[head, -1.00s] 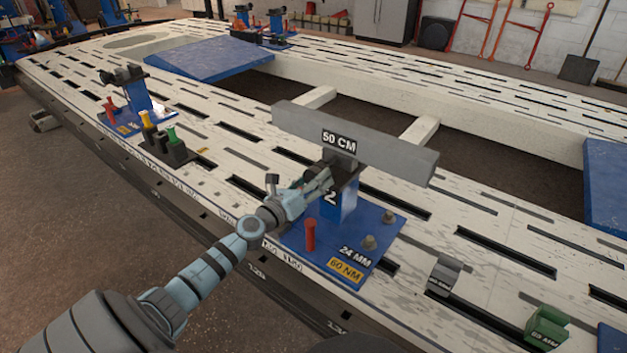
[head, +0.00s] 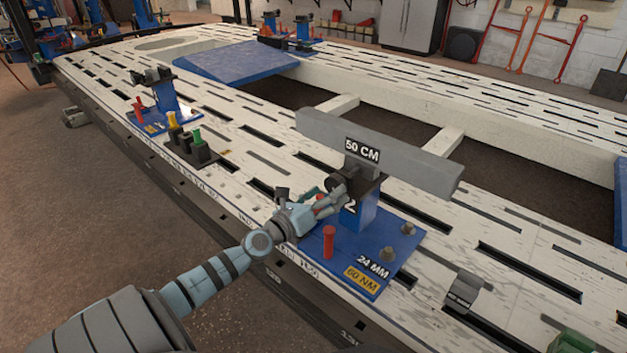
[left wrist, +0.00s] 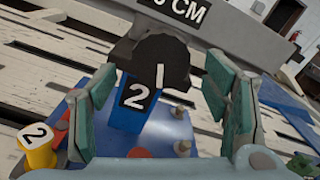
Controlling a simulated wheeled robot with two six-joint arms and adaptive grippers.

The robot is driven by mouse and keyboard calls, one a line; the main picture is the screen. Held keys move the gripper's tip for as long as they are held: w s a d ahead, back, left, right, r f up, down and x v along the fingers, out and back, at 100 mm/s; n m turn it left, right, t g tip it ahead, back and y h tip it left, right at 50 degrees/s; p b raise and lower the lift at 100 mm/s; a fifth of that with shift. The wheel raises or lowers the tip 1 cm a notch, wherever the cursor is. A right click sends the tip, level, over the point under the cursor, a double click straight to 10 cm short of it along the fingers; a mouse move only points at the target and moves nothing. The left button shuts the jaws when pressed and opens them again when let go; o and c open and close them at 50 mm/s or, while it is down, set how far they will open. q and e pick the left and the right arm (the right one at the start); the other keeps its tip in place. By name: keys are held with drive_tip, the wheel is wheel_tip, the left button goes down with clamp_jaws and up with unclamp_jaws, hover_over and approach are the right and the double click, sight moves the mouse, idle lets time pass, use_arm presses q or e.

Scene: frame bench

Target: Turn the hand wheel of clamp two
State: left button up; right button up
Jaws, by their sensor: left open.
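Clamp two is a blue post on a blue base plate (head: 385,262), with a white "2" on the post (head: 362,214). In the left wrist view the "2" label (left wrist: 137,97) is near the middle. The hand wheel (left wrist: 162,62) is a dark disc with a white mark, above that label. In the head view the wheel (head: 335,182) is partly hidden by my gripper. My left gripper (head: 328,200) is open just in front of the wheel. In the left wrist view its green-padded fingers (left wrist: 165,100) stand either side of the wheel, apparently apart from it. My right gripper is out of view.
A grey bar marked "50 CM" (head: 380,152) lies across the clamp top. A red pin (head: 329,242) stands on the base plate near my gripper. A yellow piece marked "2" (left wrist: 38,150) is beside the left finger. Another blue clamp (head: 165,98) stands farther left.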

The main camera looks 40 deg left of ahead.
use_arm(q)
drive_tip(key=s, duration=0.8)
drive_tip(key=shift+s, duration=0.2)
drive_tip(key=shift+d, duration=0.1)
